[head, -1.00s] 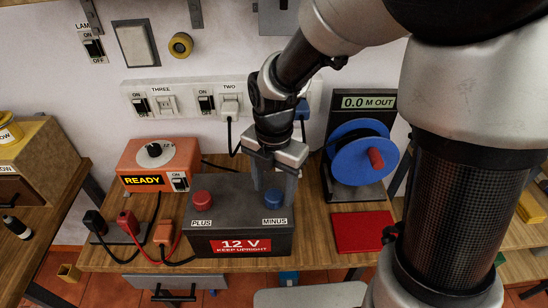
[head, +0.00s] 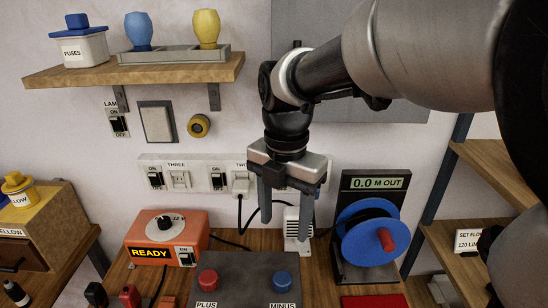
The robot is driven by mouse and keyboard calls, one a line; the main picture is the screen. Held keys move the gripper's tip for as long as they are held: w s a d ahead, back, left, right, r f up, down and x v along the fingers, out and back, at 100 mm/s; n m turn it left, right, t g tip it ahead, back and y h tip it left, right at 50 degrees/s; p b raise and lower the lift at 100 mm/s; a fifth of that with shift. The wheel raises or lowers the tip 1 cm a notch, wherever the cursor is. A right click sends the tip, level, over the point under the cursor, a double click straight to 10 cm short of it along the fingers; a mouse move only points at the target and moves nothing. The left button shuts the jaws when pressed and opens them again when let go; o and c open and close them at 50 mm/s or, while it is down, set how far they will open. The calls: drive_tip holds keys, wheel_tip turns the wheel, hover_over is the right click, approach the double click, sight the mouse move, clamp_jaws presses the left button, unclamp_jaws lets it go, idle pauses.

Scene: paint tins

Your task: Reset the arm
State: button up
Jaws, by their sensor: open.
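My gripper (head: 286,228) hangs in the middle of the head view with its fingers pointing down. It is open, with nothing between the fingers. It appears above the dark battery box (head: 245,283), apart from it. On the box stand a red knob marked PLUS (head: 208,280) at the left and a blue knob marked MINUS (head: 283,280) at the right. My arm reaches in from the upper right. The lower front of the battery is cut off by the picture edge.
Behind the gripper are a wall socket strip (head: 205,181) and a white vented block (head: 294,240). A blue reel (head: 368,235) stands right, an orange READY unit (head: 165,236) left. A wooden shelf (head: 90,78) with fuses and two lamps is upper left.

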drive_tip(key=s+d+r+m+t, duration=0.2)
drive_tip(key=s+d+m, duration=0.3)
drive_tip(key=m, duration=0.9)
drive_tip(key=s+d+r+m+t+p, duration=0.1)
drive_tip(key=s+d+m, duration=0.4)
drive_tip(key=m, duration=0.9)
drive_tip(key=r+t, duration=0.1)
drive_tip(key=t, duration=0.1)
drive_tip(key=shift+d+r+m+t, duration=0.2)
drive_tip(key=shift+d+m+t, duration=0.1)
drive_tip(key=shift+d+m, duration=0.1)
drive_tip(key=shift+s, duration=0.1)
